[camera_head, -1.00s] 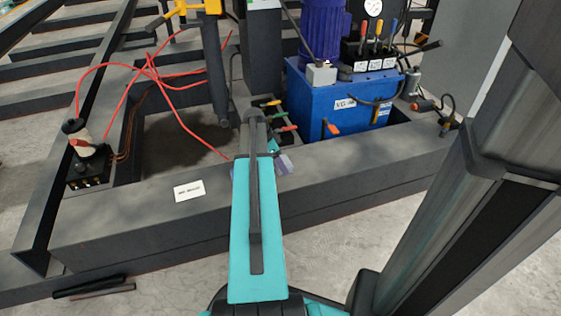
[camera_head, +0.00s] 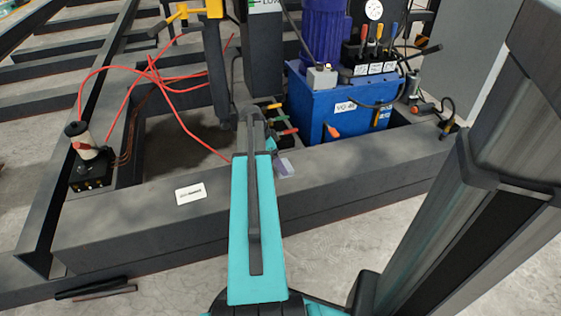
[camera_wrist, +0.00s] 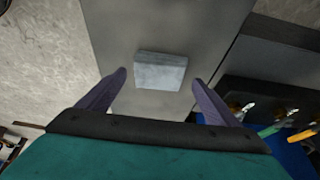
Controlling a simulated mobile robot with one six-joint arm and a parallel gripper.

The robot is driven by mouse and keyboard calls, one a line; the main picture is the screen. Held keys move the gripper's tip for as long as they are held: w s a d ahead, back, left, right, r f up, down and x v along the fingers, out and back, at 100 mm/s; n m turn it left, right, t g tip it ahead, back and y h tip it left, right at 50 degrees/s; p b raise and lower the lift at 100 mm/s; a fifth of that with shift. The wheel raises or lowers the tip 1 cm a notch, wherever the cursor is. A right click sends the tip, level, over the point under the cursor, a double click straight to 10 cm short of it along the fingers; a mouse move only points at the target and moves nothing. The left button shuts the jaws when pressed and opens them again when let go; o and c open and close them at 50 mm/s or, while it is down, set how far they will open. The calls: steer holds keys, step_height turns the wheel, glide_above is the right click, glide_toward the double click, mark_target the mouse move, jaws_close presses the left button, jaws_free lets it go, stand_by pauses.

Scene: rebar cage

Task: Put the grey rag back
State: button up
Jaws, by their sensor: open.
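The grey rag (camera_wrist: 160,71) shows in the wrist view as a small folded, block-like pad lying flat on a dark grey beam (camera_wrist: 110,25). My gripper (camera_wrist: 158,77) is open, with one purple finger on each side of the rag's near part. The fingers look apart from the rag; how high they are above the beam I cannot tell. In the head view my teal arm reaches over the front beam (camera_head: 370,165) and hides most of the gripper. A small pale purple-grey patch shows beside the arm's end; I cannot tell whether it is finger or rag.
A blue hydraulic unit (camera_head: 340,105) with levers stands behind the beam, right of my arm. Red cables (camera_head: 185,85) run to a black box (camera_head: 92,170) at the left. A white label (camera_head: 190,193) is on the beam. Concrete floor lies in front.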

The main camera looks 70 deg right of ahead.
steer(key=p+v, duration=0.3)
steer(key=v, duration=0.6)
stand_by(0.6)
